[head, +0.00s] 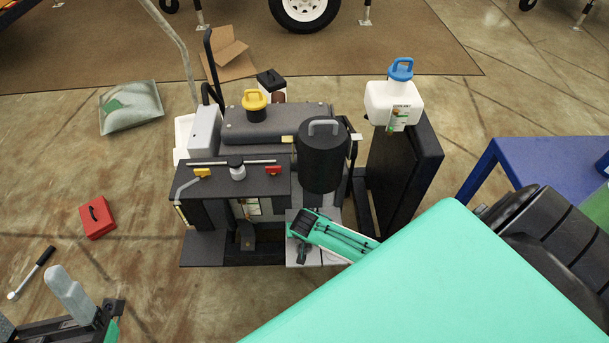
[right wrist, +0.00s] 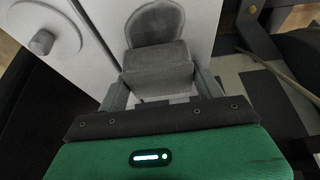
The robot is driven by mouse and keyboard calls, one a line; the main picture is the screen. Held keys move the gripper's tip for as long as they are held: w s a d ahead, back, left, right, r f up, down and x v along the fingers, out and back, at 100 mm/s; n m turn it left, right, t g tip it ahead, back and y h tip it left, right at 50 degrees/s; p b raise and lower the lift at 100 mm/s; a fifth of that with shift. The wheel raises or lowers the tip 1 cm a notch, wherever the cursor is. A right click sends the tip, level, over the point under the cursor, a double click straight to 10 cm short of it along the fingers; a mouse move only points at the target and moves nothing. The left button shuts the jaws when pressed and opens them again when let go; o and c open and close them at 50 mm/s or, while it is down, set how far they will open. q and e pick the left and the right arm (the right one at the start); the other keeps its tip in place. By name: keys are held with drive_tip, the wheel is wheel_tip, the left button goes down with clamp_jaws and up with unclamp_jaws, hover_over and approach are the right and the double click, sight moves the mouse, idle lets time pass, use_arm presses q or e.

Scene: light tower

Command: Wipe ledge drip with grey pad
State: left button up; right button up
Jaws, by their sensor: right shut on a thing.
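My right gripper (right wrist: 160,95) is shut on the grey pad (right wrist: 157,68), a textured block between its two fingers in the right wrist view. Beyond the pad, a rounded grey patch (right wrist: 158,22) shows against a pale surface (right wrist: 205,25). I cannot tell whether this patch is the drip or part of the pad. In the head view my right gripper (head: 300,224) is over a light grey ledge (head: 300,256) at the machine's front, below the black cylinder (head: 322,158). The pad is hardly visible there. My left gripper (head: 88,300) is at the lower left, away from the machine; its jaw opening is unclear.
The machine has a yellow-handled cap (head: 255,103) and a small white-and-black cap (head: 237,168). A red box (head: 97,217) and a wrench-like tool (head: 32,272) lie on the floor at left.

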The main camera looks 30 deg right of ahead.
sight(305, 252)
drive_tip(key=shift+s+a+r+p, duration=0.1)
drive_tip(key=shift+s+a+p, duration=0.3)
drive_tip(key=shift+s+p, duration=0.2)
drive_tip(key=shift+s+a+r+p, duration=0.1)
drive_tip(key=shift+s+a+p, duration=0.25)
drive_tip(key=shift+s+p, duration=0.25)
drive_tip(key=shift+s+a+f, duration=0.15)
drive_tip(key=shift+s+a, duration=0.1)
drive_tip(key=shift+s, duration=0.2)
drive_tip(key=shift+s+a+p, duration=0.5)
drive_tip(key=shift+s+p, duration=0.25)
drive_tip(key=shift+s, duration=0.05)
drive_tip(key=shift+s+a+f+p, duration=0.15)
drive_tip(key=shift+s+a+p, duration=0.3)
drive_tip(key=shift+s, duration=0.35)
drive_tip(key=shift+p, duration=0.3)
drive_tip(key=shift+w+d, duration=0.55)
drive_tip(key=shift+w, duration=0.3)
drive_tip(key=shift+w+d, duration=0.5)
drive_tip(key=shift+w, duration=0.35)
drive_tip(key=shift+w+d+b, duration=0.15)
drive_tip(key=shift+w+d, duration=0.35)
drive_tip(key=shift+w, duration=0.3)
drive_tip(key=shift+w+d+b, duration=0.15)
drive_tip(key=shift+w+d, duration=0.3)
drive_tip(key=shift+w, duration=0.35)
